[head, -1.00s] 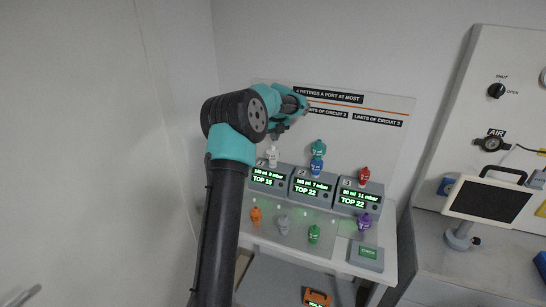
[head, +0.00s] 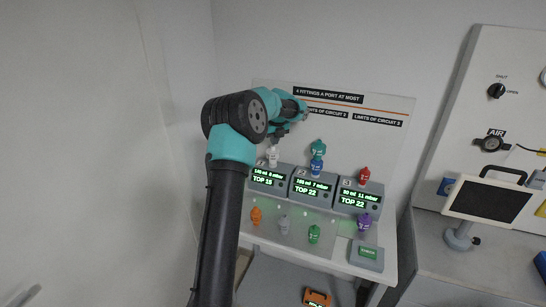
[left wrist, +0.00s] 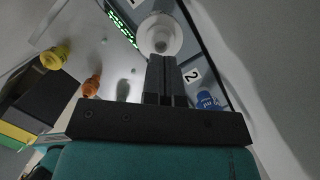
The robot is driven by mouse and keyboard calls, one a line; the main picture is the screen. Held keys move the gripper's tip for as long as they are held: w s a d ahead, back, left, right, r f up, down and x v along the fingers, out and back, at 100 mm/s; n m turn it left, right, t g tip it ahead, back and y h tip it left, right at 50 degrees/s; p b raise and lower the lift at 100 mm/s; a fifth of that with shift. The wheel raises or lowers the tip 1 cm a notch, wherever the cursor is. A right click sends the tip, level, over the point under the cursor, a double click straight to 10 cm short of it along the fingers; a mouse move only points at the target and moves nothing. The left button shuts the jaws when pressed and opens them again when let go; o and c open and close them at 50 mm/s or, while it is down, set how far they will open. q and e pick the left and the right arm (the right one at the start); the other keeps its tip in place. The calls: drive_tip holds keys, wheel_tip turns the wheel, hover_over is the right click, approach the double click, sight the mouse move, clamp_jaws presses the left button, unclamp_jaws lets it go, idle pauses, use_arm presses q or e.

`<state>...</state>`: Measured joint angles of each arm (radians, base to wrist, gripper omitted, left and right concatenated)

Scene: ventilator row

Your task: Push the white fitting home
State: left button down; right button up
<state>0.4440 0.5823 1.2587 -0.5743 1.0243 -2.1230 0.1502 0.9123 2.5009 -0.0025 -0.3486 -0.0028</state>
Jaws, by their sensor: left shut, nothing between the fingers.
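The white fitting (head: 273,156) stands upright on top of the left ventilator (head: 268,179), the one reading TOP 15. In the left wrist view it shows end-on as a pale round piece (left wrist: 160,36) just beyond my fingertips. My left gripper (head: 276,138) is shut and empty, above the white fitting. Its closed fingers (left wrist: 162,62) point at the fitting's top; I cannot tell whether they touch it. How deep the fitting sits in its port is hidden. My right gripper is not in view.
Blue (head: 317,166) and green (head: 319,147) fittings are stacked on the middle ventilator; a red fitting (head: 363,175) is on the right one. Orange (head: 256,216), grey (head: 283,222), green (head: 314,234) and purple (head: 364,222) fittings stand in front. A sign board (head: 390,140) rises behind.

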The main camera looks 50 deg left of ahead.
sight(274, 151)
use_arm(q)
drive_tip(key=shift+d+x, duration=0.25)
drive_tip(key=shift+x, duration=0.8)
idle(0.4)
drive_tip(key=a+v, duration=0.1)
drive_tip(key=v, duration=0.5)
drive_tip(key=shift+w+a+r, duration=0.15)
drive_tip(key=shift+a+r, duration=0.05)
drive_tip(key=shift+r, duration=0.35)
idle(0.6)
